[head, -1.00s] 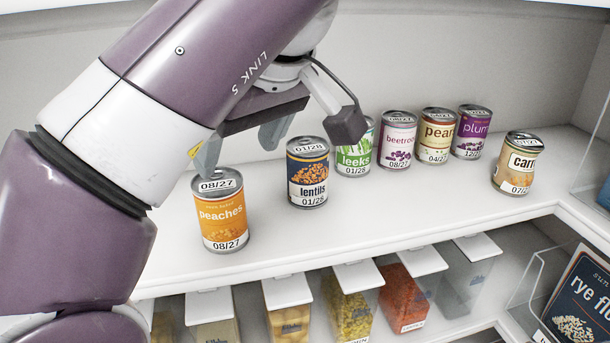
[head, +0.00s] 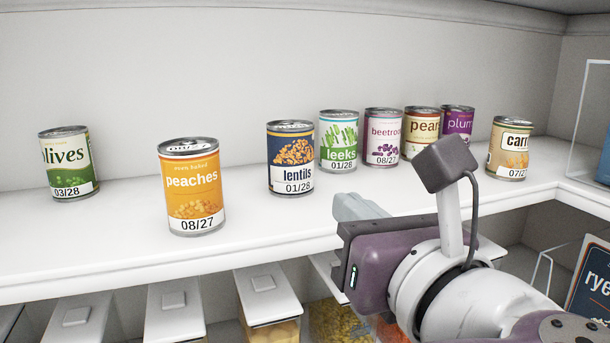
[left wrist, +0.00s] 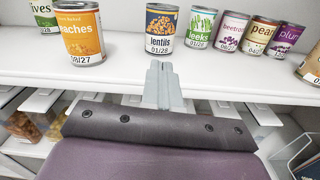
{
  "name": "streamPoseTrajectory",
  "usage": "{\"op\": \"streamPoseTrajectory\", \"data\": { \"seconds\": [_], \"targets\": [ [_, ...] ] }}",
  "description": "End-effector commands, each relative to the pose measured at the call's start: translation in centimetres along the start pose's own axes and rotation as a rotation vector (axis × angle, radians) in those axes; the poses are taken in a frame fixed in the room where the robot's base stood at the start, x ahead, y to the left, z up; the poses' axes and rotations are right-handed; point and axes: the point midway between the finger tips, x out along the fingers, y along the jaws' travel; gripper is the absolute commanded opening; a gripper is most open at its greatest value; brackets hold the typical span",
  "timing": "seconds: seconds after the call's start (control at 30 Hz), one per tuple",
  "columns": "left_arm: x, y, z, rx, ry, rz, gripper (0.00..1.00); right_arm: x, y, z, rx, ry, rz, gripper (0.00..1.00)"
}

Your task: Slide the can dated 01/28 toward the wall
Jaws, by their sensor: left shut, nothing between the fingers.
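Two cans show the date 01/28: the navy lentils can (head: 291,158) and the green and white leeks can (head: 338,141). Both stand upright on the white shelf (head: 120,232). The lentils can is nearer the front edge, and the leeks can is just right of it and farther back. My left gripper (head: 352,206) is shut and empty, near the shelf's front edge, apart from the cans. In the left wrist view its fingertips (left wrist: 157,66) point up at the lentils can (left wrist: 160,28), with the leeks can (left wrist: 201,27) to the right. My right gripper is not in view.
The peaches can (head: 193,190) stands front left, the olives can (head: 67,163) farther left. Beetroot (head: 384,137), pear (head: 421,127) and plum (head: 458,121) cans stand behind right; a carrot can (head: 509,150) stands far right. Bare shelf lies between the lentils can and the back wall (head: 240,75).

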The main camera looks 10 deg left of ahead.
Motion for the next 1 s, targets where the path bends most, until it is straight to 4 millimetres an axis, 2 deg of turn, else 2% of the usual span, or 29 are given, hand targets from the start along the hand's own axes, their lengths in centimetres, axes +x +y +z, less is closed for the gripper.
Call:
{"op": "streamPoseTrajectory", "data": {
  "seconds": [0.13, 0.23, 0.7, 0.83, 1.0],
  "targets": [
    [0.6, 0.0, 0.2, -0.092, 0.001, 0.003, 0.0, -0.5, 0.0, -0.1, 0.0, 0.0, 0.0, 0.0],
    [2.0, 0.1, 0.5, -0.091, 0.002, 0.005, 0.0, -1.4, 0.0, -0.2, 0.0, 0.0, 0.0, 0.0],
    [11.7, 0.2, 0.6, -0.086, 0.006, 0.007, 0.0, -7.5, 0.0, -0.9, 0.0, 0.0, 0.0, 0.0],
    [13.2, 0.1, 0.3, -0.087, 0.005, 0.005, 0.0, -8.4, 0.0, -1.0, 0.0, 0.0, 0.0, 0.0],
    [14.0, 0.1, -0.1, -0.089, 0.005, 0.002, 0.0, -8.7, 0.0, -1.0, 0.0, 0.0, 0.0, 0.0]
  ]
}}
